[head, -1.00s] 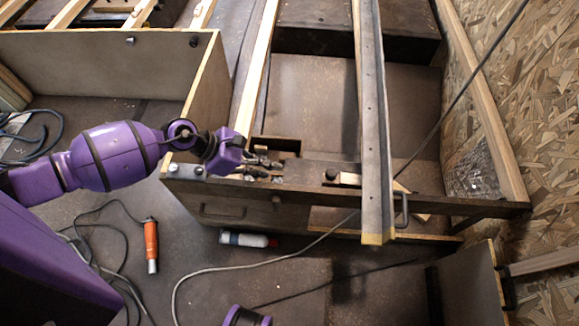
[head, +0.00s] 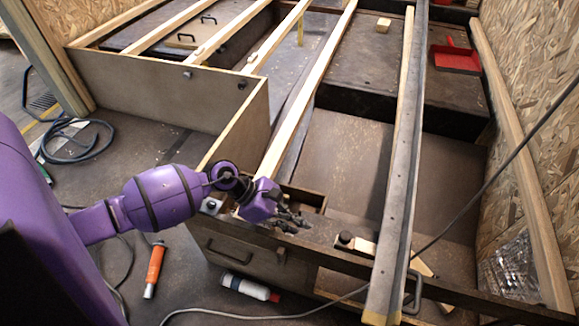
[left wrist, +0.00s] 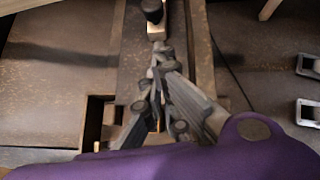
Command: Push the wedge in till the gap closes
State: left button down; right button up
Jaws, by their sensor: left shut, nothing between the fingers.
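The wedge (head: 365,246) appears to be the pale wooden piece lying on the dark front board. It passes under the long metal-faced beam (head: 397,190), and a pale end shows on the beam's right side. A dark round knob (head: 345,240) sits at its left end. My left gripper (head: 295,220) is shut and empty, a short way left of the knob. In the left wrist view, the left fingers (left wrist: 160,65) point toward the wedge's pale end (left wrist: 157,33) and the knob (left wrist: 152,10). I cannot tell whether they touch it. The gap cannot be made out. My right gripper is out of view.
A metal handle (head: 412,293) stands beside the beam's near end. A dark cable crosses the right side. An orange-handled tool (head: 154,268) and a white bottle (head: 245,287) lie on the floor. A red dustpan (head: 455,58) lies at the back right.

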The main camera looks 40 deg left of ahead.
pick_arm(q)
jog(key=x, duration=0.4)
jog(key=shift+b, duration=0.4)
jog(key=shift+w+d, duration=0.25)
jog(key=shift+d, duration=0.3)
jog(key=shift+w+d, duration=0.3)
jog(key=shift+d, duration=0.25)
jog(key=shift+w+d, duration=0.25)
jog(key=shift+d, duration=0.35)
jog(key=shift+r, duration=0.1)
jog(key=shift+w+d, duration=0.25)
jog(key=shift+d, duration=0.35)
